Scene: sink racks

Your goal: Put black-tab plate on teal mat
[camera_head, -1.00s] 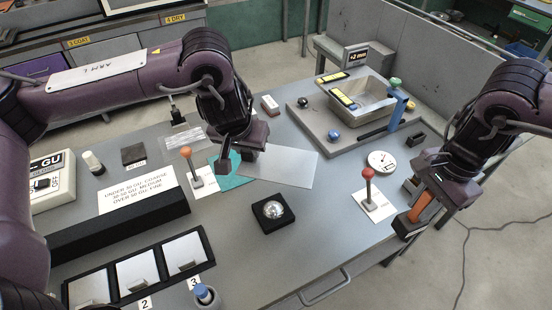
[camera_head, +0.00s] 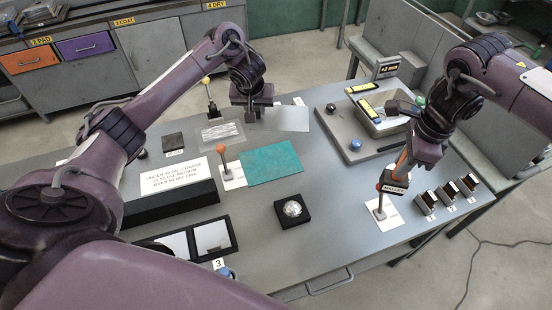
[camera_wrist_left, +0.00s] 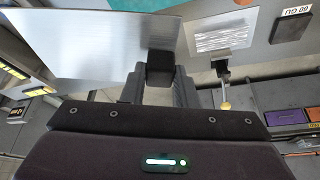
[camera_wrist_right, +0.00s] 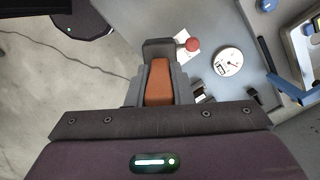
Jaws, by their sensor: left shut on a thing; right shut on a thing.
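The teal mat (camera_head: 271,165) lies flat and uncovered on the bench, nearer the camera than the plate. I cannot tell how high the plate is held. My right gripper (camera_head: 407,152) is shut on an orange-handled tool (camera_head: 402,162) with a dark labelled end; the handle shows in the right wrist view (camera_wrist_right: 158,82).
A foil-like sheet (camera_head: 222,132) and a yellow-knobbed post (camera_head: 207,82) are at the back left. A grey tray (camera_head: 345,130) stands right.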

